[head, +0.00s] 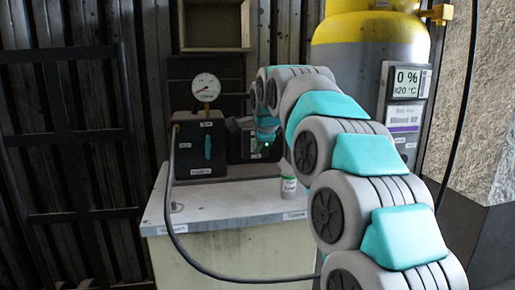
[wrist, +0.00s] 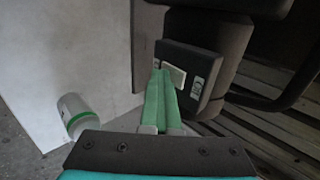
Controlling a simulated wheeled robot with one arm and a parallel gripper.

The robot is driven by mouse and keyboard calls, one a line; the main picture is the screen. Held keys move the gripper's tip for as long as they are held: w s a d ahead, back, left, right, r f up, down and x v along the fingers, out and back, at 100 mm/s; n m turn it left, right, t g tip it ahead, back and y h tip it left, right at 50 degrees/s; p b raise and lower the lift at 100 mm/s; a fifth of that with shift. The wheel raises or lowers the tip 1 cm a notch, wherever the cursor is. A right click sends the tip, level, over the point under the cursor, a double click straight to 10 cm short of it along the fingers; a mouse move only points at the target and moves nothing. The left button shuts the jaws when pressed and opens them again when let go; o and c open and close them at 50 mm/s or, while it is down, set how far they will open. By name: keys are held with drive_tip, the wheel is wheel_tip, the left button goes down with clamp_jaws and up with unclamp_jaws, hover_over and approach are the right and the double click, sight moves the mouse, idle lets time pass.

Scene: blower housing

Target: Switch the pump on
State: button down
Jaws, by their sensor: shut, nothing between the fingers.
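A dark box, likely the pump (head: 238,150), stands on the cabinet at the back, partly hidden by my arm in the head view. In the wrist view a dark housing (wrist: 228,45) carries a raised block with a green and white label (wrist: 197,88). A pale flat piece (wrist: 172,75) sticks out at that block. My gripper (wrist: 160,75) is shut and empty, with its green fingertips beside the pale piece; I cannot tell if they touch. A small green light (head: 266,145) shows near my wrist; I cannot tell what it belongs to.
A black box (head: 199,150) with a teal lever and a gauge (head: 206,87) stands at left on the pale cabinet top (head: 235,206). A black hose crosses in front. A yellow-topped tank (head: 362,55) stands at right.

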drive_tip(key=shift+r+p, duration=0.4)
drive_tip(key=shift+r, duration=0.45)
drive_tip(key=shift+s, duration=0.1)
